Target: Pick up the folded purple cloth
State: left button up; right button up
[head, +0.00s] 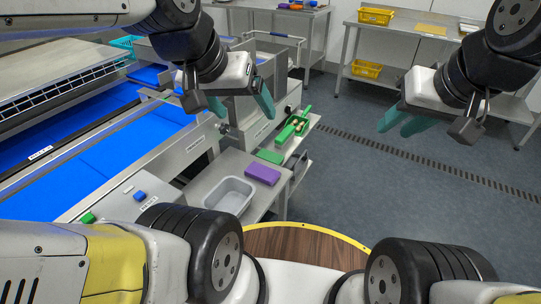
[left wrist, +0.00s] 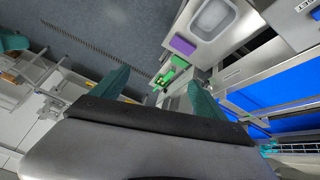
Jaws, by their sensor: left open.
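The folded purple cloth (head: 263,174) lies flat on a small steel side table, to the right of a grey tub. It also shows in the left wrist view (left wrist: 183,45), near the top, beyond the fingers. My left gripper (head: 240,107) is open and empty, above and behind the cloth in the head view, well apart from it. Its two teal fingers show in the left wrist view (left wrist: 160,95). My right gripper (head: 405,122) is at the right over the floor, far from the cloth; its fingers look close together and I cannot tell whether they are apart.
The grey tub (head: 229,195) stands left of the cloth. A green cloth (head: 270,156) and a green scoop (head: 294,127) lie behind it. The blue conveyor (head: 110,150) and its steel frame are at the left.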

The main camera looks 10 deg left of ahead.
pick_arm(q)
jog(key=w+f+n+g, duration=0.1)
jog(key=w+f+n, duration=0.2)
jog(key=w, duration=0.3)
jog(key=w+f+n+g, duration=0.1)
jog(key=w+f+n, duration=0.2)
jog(key=w, duration=0.3)
jog(key=n+g+y, duration=0.2)
jog(key=n+g, duration=0.2)
jog(key=n, duration=0.4)
send_over(262, 171)
notch_tip(262, 171, down, 22)
jog(key=shift+n, duration=0.3)
notch_tip(262, 171, down, 12)
jog(key=shift+r, duration=0.25)
jog(key=c, duration=1.6)
notch_tip(262, 171, up, 10)
jog(key=shift+r, duration=0.1)
